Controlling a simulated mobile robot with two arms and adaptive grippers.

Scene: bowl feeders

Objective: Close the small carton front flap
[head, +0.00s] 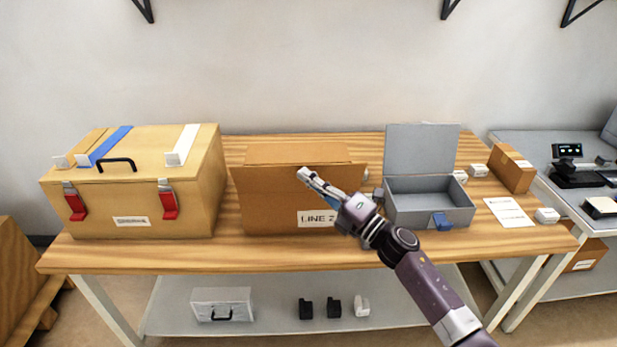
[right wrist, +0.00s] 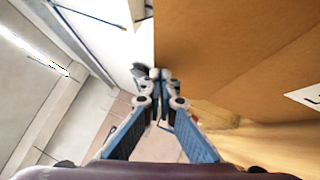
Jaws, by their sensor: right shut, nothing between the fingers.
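The small carton (head: 270,208) stands in the middle of the wooden table, with a white label partly covered by my right arm. Its top (head: 295,153) shows as a lighter brown panel behind a broad brown front panel with a wide upper edge. I cannot tell exactly where the front flap begins. My right gripper (head: 303,173) is shut and empty, in front of the carton near that upper edge. In the right wrist view the closed fingertips (right wrist: 160,75) are beside the brown carton face (right wrist: 225,55); contact is unclear. My left gripper is not in view.
A large wooden case (head: 130,195) with red latches stands at the left. An open grey metal box (head: 430,215) stands close on the right, beside my right arm. Small white boxes and a paper (head: 508,212) lie further right. The table's front strip is clear.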

